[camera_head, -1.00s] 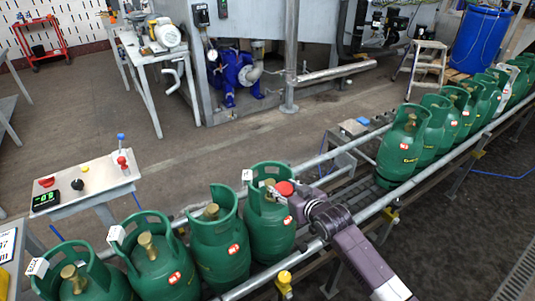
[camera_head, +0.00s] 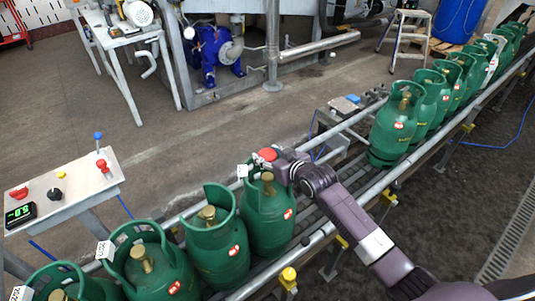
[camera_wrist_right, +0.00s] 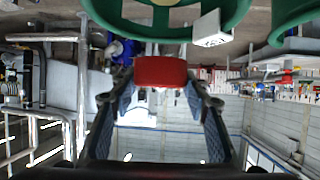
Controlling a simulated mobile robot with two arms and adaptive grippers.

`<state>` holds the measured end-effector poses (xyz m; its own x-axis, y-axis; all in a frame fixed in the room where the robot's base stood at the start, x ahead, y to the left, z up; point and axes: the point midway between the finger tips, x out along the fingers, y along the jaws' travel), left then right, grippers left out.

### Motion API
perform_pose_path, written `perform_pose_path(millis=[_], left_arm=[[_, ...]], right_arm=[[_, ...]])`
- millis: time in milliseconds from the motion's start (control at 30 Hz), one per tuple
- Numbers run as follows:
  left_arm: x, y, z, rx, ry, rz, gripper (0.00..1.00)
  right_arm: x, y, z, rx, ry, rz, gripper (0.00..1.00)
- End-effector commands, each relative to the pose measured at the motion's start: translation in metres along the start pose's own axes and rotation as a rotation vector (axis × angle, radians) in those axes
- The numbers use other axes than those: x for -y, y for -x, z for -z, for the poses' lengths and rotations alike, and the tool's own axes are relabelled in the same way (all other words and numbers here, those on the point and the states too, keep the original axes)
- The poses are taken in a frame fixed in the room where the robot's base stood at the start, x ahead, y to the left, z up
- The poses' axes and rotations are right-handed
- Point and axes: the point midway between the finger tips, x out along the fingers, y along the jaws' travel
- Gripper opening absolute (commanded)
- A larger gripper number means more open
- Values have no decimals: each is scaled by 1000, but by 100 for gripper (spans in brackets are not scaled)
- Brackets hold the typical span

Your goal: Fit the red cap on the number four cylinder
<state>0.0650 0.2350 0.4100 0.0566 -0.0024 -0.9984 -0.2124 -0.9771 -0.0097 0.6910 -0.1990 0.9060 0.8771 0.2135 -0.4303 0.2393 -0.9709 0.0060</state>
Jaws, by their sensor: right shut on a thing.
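My right gripper (camera_head: 276,162) is shut on the red cap (camera_head: 267,154). It holds the cap above the brass valve (camera_head: 268,178) of a green cylinder (camera_head: 268,222), near the top of its collar. A gap shows between cap and valve. In the right wrist view the red cap (camera_wrist_right: 160,72) sits between the two fingertips, close to the green collar (camera_wrist_right: 115,22), with a white tag (camera_wrist_right: 212,30) beside it. I cannot read the number on this tag. My left gripper is not in view.
More green cylinders stand in a row on the conveyor, to the left (camera_head: 215,250) and at the far right (camera_head: 393,130). A conveyor rail (camera_head: 325,232) runs along the near side. A control panel (camera_head: 65,190) with a red button stands at the left.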

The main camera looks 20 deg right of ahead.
Motion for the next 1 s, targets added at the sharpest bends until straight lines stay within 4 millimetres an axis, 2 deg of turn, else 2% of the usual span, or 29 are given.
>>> perform_pose_path(millis=[133, 300, 367, 700, 1000], left_arm=[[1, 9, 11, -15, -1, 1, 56], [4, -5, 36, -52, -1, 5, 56], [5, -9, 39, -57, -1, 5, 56], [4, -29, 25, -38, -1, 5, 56], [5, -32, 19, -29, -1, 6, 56]], right_arm=[[1, 3, 2, -2, -12, -8, 26], [0, -6, -15, -2, -10, -9, 26], [0, -8, -20, -3, -10, -9, 26], [1, -22, -48, -3, -9, -8, 26], [1, -24, -52, -4, -9, -8, 26]])
